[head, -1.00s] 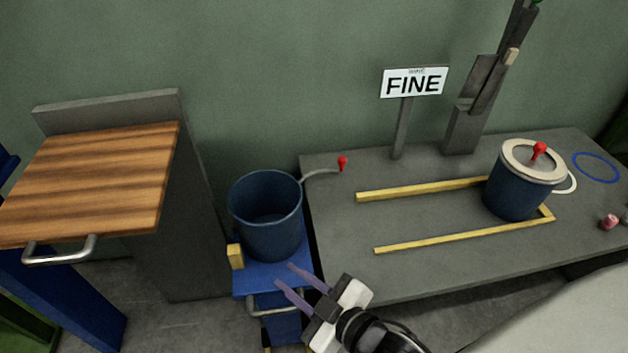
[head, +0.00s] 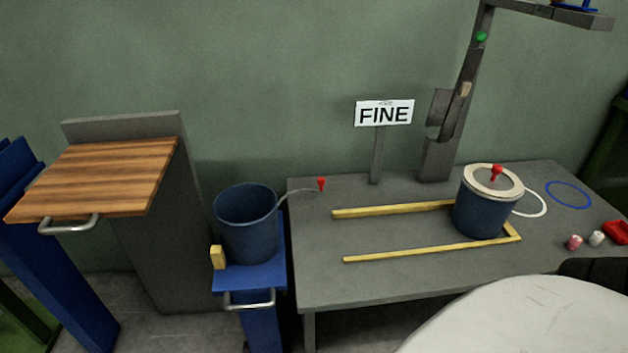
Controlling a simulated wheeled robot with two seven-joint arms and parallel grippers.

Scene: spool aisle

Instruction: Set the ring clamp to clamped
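A dark blue pot (head: 482,215) stands on the grey bench (head: 420,275), at the closed end of the yellow rails. A cream ring (head: 508,183) sits on its top, and a red knob (head: 496,172) stands up over the ring. An open blue bucket (head: 247,235) stands on a blue stand to the left; a thin curved grey lever with a red knob (head: 321,184) reaches from its rim over the bench. I cannot tell for sure which of these is the ring clamp or how it is set. Neither gripper is in view.
Yellow rails (head: 425,250) lie on the bench, with a FINE sign (head: 384,113) and a grey post (head: 460,100) behind. A blue ring (head: 569,194) and small pink, white and red items lie at right. A wooden-topped grey stand (head: 100,178) is at left.

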